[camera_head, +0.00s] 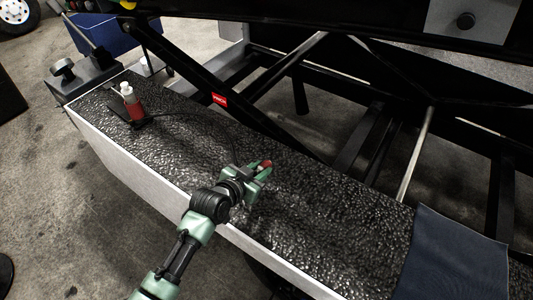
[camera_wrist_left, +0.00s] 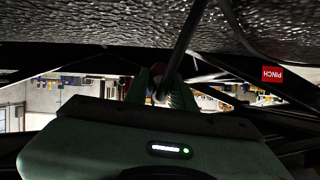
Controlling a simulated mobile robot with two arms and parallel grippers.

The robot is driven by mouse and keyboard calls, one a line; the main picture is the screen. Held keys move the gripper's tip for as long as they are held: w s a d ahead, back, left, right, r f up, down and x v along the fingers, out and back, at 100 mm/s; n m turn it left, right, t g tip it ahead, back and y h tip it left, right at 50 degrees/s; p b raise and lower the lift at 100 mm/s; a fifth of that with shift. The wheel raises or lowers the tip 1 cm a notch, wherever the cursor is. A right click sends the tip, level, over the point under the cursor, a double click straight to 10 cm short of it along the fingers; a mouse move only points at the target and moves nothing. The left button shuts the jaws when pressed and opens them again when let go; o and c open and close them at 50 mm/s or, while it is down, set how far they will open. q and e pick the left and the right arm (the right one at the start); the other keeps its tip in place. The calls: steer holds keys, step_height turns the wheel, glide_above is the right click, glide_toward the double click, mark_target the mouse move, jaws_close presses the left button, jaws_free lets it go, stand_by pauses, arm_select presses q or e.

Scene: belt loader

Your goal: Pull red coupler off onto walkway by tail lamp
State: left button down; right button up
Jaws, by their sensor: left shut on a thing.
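My left gripper (camera_head: 263,170) is over the middle of the black textured walkway (camera_head: 340,225). It is shut on a small red piece, the red coupler (camera_head: 267,163), whose end shows at the fingertips. In the left wrist view the green fingers (camera_wrist_left: 160,92) close around a small piece that is mostly hidden, and a dark hose or rod runs from it toward the textured surface. I cannot tell whether the coupler is still joined to anything. My right gripper is not in view.
A dark blue cloth (camera_head: 455,255) covers the right end. Black frame bars and a red PINCH label (camera_head: 219,99) lie behind the walkway.

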mark_target(266, 187)
arm_select(q)
steer(key=shift+w+d+r, duration=0.35)
steer(key=shift+d, duration=0.25)
steer(key=shift+d+f+n+h, duration=0.1)
steer(key=shift+d+n+h, duration=0.15)
steer(key=shift+n+h, duration=0.05)
steer(key=shift+d+f+b, duration=0.15)
steer(key=shift+f+b, duration=0.4)
steer(key=shift+f, duration=0.15)
step_height(266, 187, down, 5)
steer(key=b, duration=0.5)
steer(key=shift+f, duration=0.15)
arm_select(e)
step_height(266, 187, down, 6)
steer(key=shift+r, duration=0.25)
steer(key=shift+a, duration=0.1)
arm_select(q)
steer(key=c, duration=1.1)
jaws_free()
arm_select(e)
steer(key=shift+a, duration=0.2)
